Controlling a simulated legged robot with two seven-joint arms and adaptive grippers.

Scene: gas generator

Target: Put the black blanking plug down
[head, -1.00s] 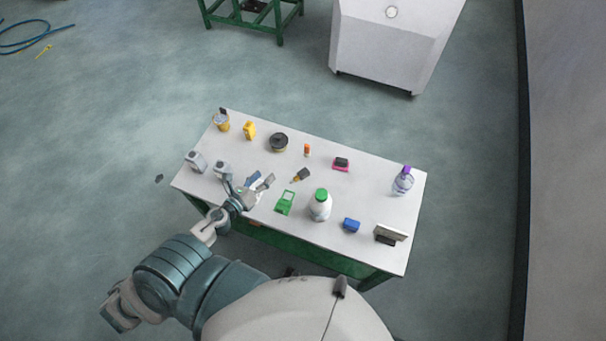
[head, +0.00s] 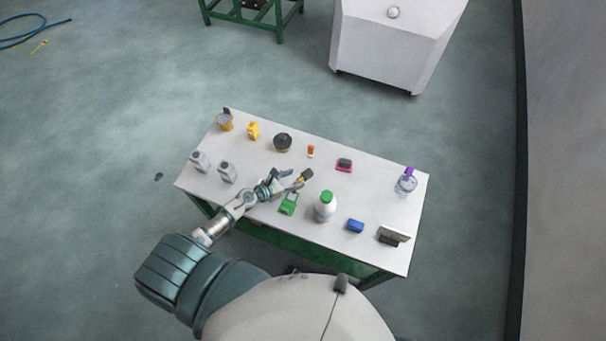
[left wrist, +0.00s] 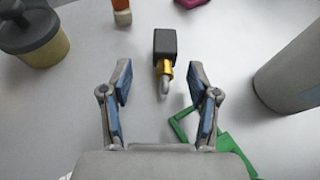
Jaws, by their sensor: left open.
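A small black block with a brass collar and grey tip, apparently the black blanking plug (head: 307,174), lies on the white table (head: 385,185). In the left wrist view the plug (left wrist: 165,45) is ahead, its tip toward me. My left gripper (head: 290,181) is open, low over the table, just to the left of the plug. In the left wrist view the open jaws (left wrist: 161,85) have the plug's tip between them in the picture, with a gap on both sides. I see no contact. My right gripper is not in view.
A black-lidded tin (head: 282,143) and an orange-and-white item (head: 310,152) are behind. Bare table lies right of the plug.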

